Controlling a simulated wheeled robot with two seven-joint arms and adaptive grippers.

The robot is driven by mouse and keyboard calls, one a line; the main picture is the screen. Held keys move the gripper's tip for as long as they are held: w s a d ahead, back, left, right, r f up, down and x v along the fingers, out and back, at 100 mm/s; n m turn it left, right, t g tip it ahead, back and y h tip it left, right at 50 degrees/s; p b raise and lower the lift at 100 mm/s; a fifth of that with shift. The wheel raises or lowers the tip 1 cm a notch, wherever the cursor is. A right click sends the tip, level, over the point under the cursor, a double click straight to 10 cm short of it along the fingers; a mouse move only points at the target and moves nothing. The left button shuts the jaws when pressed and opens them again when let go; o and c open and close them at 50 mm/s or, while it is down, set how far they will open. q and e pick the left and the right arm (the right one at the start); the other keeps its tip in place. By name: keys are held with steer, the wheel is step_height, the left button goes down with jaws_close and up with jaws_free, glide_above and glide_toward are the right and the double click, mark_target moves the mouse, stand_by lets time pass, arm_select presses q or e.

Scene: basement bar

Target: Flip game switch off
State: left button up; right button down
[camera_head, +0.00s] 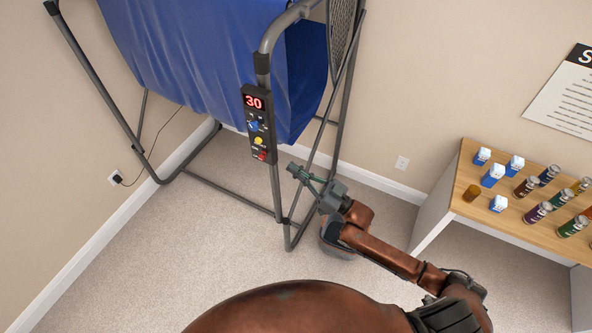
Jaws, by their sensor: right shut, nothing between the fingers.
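The game's control box (258,124) is a narrow black panel fixed to the grey tube frame of an arcade basketball game. Its red display is lit and reads 30. Below are a blue part, a yellow round button and a red switch (262,155) near the bottom. My right gripper (292,170) is shut and empty. In the picture it lies just right of and slightly below the red switch, apart from it. The switch's exact position is too small to tell. My left gripper is not in view.
The game's tube frame (284,205) stands close beside my right gripper, with blue cloth (205,50) hanging above. A wooden-topped table (470,170) with cans and small boxes stands at the right. A wall outlet with a plug (115,177) is at the left. Carpet at lower left is clear.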

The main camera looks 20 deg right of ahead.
mark_target(272, 161)
steer(key=w+a, duration=0.3)
steer(key=w+a+p, duration=0.1)
steer(key=w+a, duration=0.1)
steer(key=shift+w+a+r, duration=0.3)
steer(key=shift+w+r, duration=0.05)
steer(key=shift+w+a+f, duration=0.2)
steer(key=shift+a+f, duration=0.05)
steer(key=shift+f, duration=0.25)
steer(key=shift+f, duration=0.1)
